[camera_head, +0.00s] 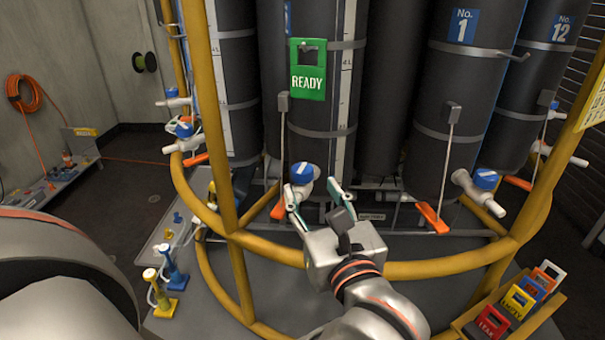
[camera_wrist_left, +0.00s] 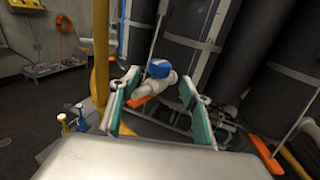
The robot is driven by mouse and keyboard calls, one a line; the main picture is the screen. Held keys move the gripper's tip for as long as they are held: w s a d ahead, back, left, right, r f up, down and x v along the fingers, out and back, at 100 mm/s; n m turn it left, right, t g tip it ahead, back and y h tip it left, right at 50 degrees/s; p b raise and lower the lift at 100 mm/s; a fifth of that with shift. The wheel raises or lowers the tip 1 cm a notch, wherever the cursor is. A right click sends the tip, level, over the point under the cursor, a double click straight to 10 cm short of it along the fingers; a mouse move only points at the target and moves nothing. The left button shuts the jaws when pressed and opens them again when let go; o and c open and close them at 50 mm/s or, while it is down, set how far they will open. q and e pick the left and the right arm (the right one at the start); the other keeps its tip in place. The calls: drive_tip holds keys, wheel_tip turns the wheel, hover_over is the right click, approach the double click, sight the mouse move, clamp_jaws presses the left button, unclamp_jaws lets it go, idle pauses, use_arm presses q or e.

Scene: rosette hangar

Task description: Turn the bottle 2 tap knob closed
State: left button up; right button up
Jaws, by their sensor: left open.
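A blue tap knob (camera_head: 301,172) sits on a white tap at the foot of the dark bottle (camera_head: 300,125) that carries a green READY tag. This bottle's number plate is cut off at the top, so I cannot read it. In the left wrist view the blue knob (camera_wrist_left: 159,68) appears between the fingertips and beyond them. My left gripper (camera_head: 313,190) is open and empty, its fingers pointing at the tap from the near side. It also shows in the left wrist view (camera_wrist_left: 160,80). I cannot tell whether a finger touches the tap. My right gripper is not in view.
A yellow rail (camera_head: 400,270) rings the bottles, with a post (camera_head: 218,130) left of the tap. Orange levers (camera_head: 433,218) hang nearby. Bottle 1 (camera_head: 455,90) has its own blue-knobbed tap (camera_head: 485,179). A rack of coloured tags (camera_head: 508,305) stands front right.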

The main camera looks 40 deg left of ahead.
sight(305, 180)
use_arm(q)
drive_tip(key=x, duration=0.7)
drive_tip(key=shift+a, duration=0.1)
drive_tip(key=c, duration=1.2)
